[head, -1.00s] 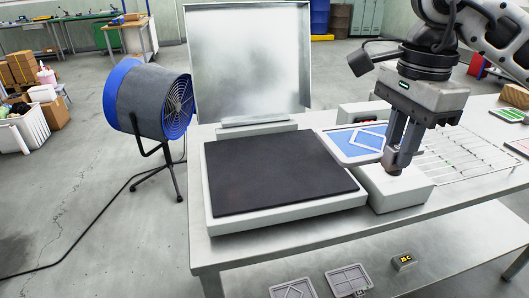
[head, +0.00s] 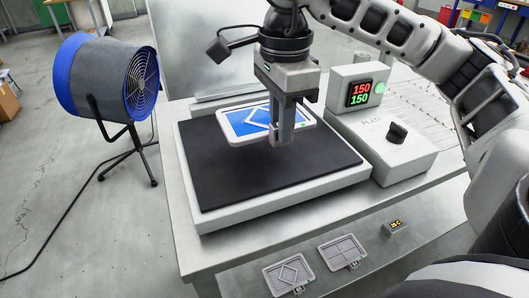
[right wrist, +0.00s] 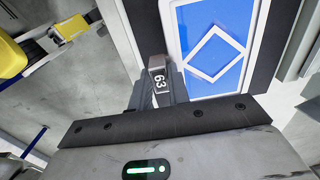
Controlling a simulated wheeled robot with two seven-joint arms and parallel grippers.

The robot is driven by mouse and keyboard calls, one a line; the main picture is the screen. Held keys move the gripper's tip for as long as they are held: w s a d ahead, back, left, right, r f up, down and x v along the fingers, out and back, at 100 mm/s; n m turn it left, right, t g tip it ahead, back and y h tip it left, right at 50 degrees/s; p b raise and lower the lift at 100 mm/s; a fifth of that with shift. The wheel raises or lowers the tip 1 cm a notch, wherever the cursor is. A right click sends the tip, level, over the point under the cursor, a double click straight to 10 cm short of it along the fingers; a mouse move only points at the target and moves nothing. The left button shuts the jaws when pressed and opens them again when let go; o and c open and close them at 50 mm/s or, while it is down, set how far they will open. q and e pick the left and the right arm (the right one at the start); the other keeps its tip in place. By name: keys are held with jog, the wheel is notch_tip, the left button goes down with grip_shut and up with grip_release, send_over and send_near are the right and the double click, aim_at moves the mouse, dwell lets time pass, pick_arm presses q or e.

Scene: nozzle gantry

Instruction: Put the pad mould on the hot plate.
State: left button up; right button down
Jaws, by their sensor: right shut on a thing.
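The pad mould (head: 238,126), a flat white frame with a blue inside and a white diamond, is over the back middle of the black hot plate (head: 225,180). My right gripper (head: 281,140) is shut on the mould's near side. In the right wrist view the fingers grip a grey tab marked 63 (right wrist: 159,79) at the edge of the mould (right wrist: 235,20). The mould looks roughly level and seems a little above the plate; I cannot tell whether it touches. My left gripper is not in view.
A control box (head: 338,84) reading 150 over 150 with a green light stands right of the plate, behind a knobbed box (head: 415,155). A raised metal lid (head: 190,50) is behind. A blue fan (head: 105,80) stands left. Grey moulds (head: 288,273) lie on the lower shelf.

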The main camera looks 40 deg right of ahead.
aim_at(247, 123)
jog(key=shift+w+a+f, duration=0.35)
jog(key=shift+a+f, duration=0.05)
jog(key=shift+f, duration=0.15)
jog(key=shift+w+a+f, duration=0.3)
jog(key=shift+a+f, duration=0.05)
jog(key=shift+f, duration=0.15)
jog(key=f, duration=0.3)
jog(key=shift+w+a+f, duration=0.1)
jog(key=shift+w+a, duration=0.05)
jog(key=shift+a, duration=0.1)
jog(key=shift+f, duration=0.25)
jog(key=shift+f, duration=0.2)
jog(key=c, duration=1.3)
grip_release()
